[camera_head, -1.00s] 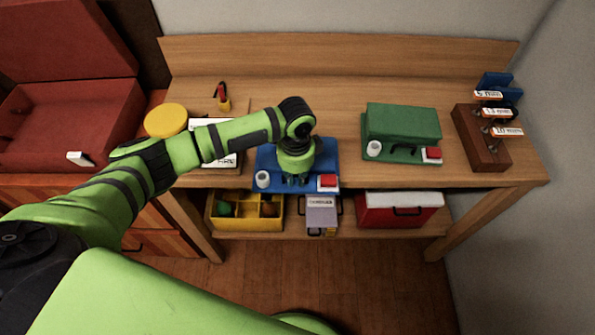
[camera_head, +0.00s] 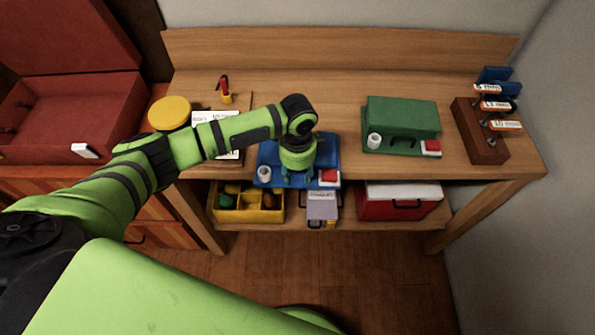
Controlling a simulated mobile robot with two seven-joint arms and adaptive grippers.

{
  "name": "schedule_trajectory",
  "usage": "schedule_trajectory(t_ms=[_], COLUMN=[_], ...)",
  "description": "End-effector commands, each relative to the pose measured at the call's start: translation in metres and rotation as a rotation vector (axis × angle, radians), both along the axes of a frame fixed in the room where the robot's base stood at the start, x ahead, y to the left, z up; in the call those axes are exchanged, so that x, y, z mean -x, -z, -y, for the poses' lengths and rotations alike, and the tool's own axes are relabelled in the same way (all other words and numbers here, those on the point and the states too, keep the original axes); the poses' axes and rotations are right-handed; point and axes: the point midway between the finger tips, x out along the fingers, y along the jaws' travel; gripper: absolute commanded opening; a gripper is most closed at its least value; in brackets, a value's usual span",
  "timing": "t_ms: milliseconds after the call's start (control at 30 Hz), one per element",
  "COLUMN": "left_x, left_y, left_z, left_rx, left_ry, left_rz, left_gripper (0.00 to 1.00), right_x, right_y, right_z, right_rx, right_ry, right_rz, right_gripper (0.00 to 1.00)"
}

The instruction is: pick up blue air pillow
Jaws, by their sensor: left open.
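A blue case-like object (camera_head: 328,152), the only thing here that could be the blue air pillow, lies on the wooden workbench near its front edge, left of the middle. It has a white cylinder (camera_head: 264,174) at its front left and a red and white block (camera_head: 328,177) at its front right. My left gripper (camera_head: 300,181) is open and points down over its front middle. The arm and gripper hide much of its top, and I cannot tell whether the fingers touch it. My right gripper is not in view.
A similar green case (camera_head: 402,118) stands to the right on the bench. A brown rack (camera_head: 480,135) with labelled tools is at the far right. A yellow round lid (camera_head: 169,112) is at the left. The lower shelf holds a yellow bin (camera_head: 247,215) and a red box (camera_head: 398,207).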

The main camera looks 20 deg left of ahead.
Motion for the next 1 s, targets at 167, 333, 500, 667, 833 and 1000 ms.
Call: schedule_trajectory(t_ms=[167,333,500,667,833,1000], left_x=[-0.001,-0.001,-0.001,-0.001,0.000,0.000], left_y=[-0.010,-0.041,-0.078,-0.104,-0.118,-0.121], left_z=[0.000,0.000,0.000,0.000,0.000,0.000], left_rx=[0.000,0.001,0.000,0.000,0.000,-0.001], left_ry=[0.000,0.000,0.001,0.000,-0.001,-0.001], left_rz=[0.003,0.004,0.005,0.004,0.001,0.000], left_gripper=[0.44,0.44,0.44,0.44,0.44,0.44], right_x=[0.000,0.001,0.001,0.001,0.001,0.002], right_y=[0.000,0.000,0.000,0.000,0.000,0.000], right_z=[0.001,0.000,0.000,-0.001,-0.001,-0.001], right_rx=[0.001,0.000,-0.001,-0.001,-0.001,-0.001], right_ry=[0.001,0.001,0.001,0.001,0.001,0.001], right_rz=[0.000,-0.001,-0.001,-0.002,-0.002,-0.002], right_gripper=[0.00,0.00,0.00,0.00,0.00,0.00])
